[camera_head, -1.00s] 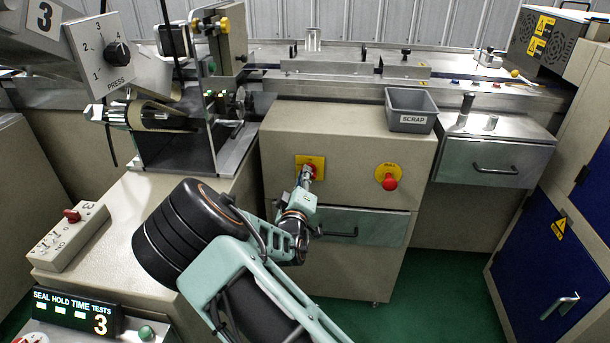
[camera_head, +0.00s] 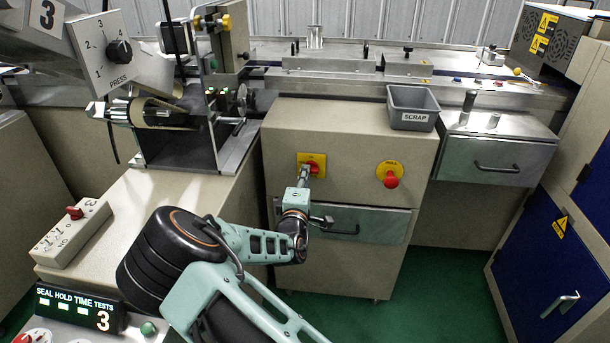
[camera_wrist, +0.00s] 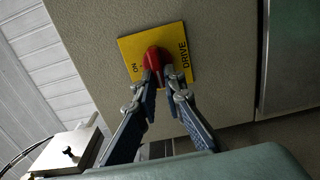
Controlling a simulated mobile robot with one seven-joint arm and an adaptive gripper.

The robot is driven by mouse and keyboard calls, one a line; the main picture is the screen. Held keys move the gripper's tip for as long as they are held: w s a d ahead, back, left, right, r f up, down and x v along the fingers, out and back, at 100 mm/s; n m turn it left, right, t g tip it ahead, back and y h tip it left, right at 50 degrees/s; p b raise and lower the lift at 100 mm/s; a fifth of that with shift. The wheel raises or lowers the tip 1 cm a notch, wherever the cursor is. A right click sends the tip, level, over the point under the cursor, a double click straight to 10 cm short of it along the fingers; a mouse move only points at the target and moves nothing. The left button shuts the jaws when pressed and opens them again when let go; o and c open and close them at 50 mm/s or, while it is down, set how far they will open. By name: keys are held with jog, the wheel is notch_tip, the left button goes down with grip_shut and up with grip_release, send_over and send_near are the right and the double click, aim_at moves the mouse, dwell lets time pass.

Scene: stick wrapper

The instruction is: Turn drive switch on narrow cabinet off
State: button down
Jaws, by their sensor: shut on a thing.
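The drive switch is a red knob (camera_wrist: 153,60) on a yellow plate (camera_wrist: 186,42) marked ON and DRIVE in the wrist view. The plate (camera_head: 318,158) also shows in the head view, on the upper left of the narrow cabinet's front (camera_head: 350,135). My gripper (camera_wrist: 161,77) has its two fingers at the knob, closed on it. The fingers hide part of the knob.
A red stop button (camera_head: 391,180) on a yellow disc sits right of the switch. A drawer with a handle (camera_head: 342,230) lies below, close to my wrist. A grey scrap bin (camera_head: 411,107) stands on the cabinet top. A blue-door cabinet (camera_head: 545,230) stands at right.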

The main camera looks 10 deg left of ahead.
dwell(0.3)
jog(key=c, duration=2)
grip_release()
jog(key=s, duration=1.2)
jog(key=shift+a, duration=0.2)
